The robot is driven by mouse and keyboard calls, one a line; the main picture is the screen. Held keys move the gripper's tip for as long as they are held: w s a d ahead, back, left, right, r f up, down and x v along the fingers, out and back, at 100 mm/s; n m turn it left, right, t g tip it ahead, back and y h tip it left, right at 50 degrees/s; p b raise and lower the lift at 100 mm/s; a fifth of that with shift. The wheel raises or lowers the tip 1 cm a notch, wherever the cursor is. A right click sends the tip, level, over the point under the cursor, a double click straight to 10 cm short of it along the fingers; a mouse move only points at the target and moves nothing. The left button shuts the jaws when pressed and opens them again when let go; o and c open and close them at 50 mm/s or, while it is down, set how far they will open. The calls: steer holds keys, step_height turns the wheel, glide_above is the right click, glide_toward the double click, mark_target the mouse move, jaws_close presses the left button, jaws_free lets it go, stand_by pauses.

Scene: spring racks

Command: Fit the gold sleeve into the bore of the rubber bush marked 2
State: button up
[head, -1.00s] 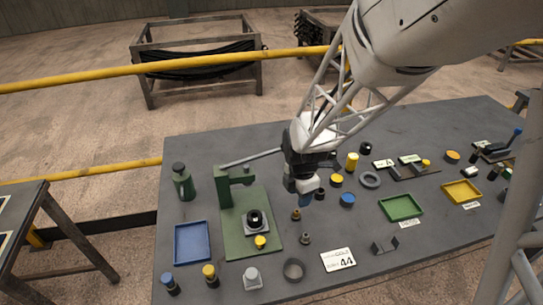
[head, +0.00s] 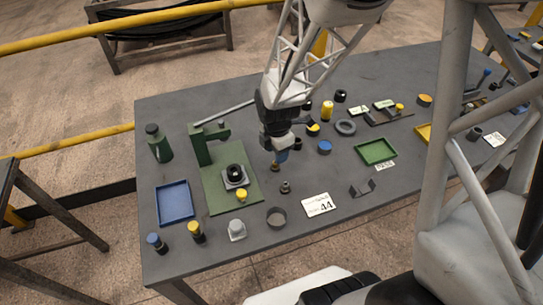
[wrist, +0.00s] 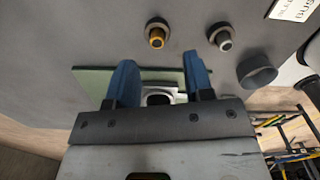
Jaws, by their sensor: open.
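A small gold sleeve (head: 275,166) stands on the grey table, right of the green press plate. In the wrist view the gold sleeve (wrist: 156,37) shows ahead of my fingertips, apart from them. My gripper (head: 281,157) points down close to the sleeve. Its blue fingers (wrist: 160,62) are open with nothing held between them. A black round bush with a dark bore (head: 235,173) sits in a pale block on the press plate. It partly shows between the fingers in the wrist view (wrist: 158,98). No mark 2 is readable on any bush.
A grey collar (head: 285,187) stands close to the sleeve, with a dark ring (head: 276,218) nearer the front edge.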

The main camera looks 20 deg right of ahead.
steer(key=shift+w+a+f, duration=0.1)
steer(key=shift+w+f, duration=0.05)
steer(key=shift+f, duration=2.35)
steer(key=shift+c, duration=0.4)
jaws_close()
steer(key=shift+r, duration=0.1)
steer(key=shift+r, duration=0.55)
steer(key=shift+s+r, duration=0.2)
steer(key=shift+r, duration=0.4)
steer(key=shift+s+r, duration=0.15)
steer(key=shift+r, duration=0.45)
steer(key=s, duration=0.5)
steer(key=s+r, duration=0.1)
steer(key=s, duration=0.4)
steer(key=s+a, duration=0.1)
steer(key=s, duration=0.4)
steer(key=shift+s+r, duration=0.15)
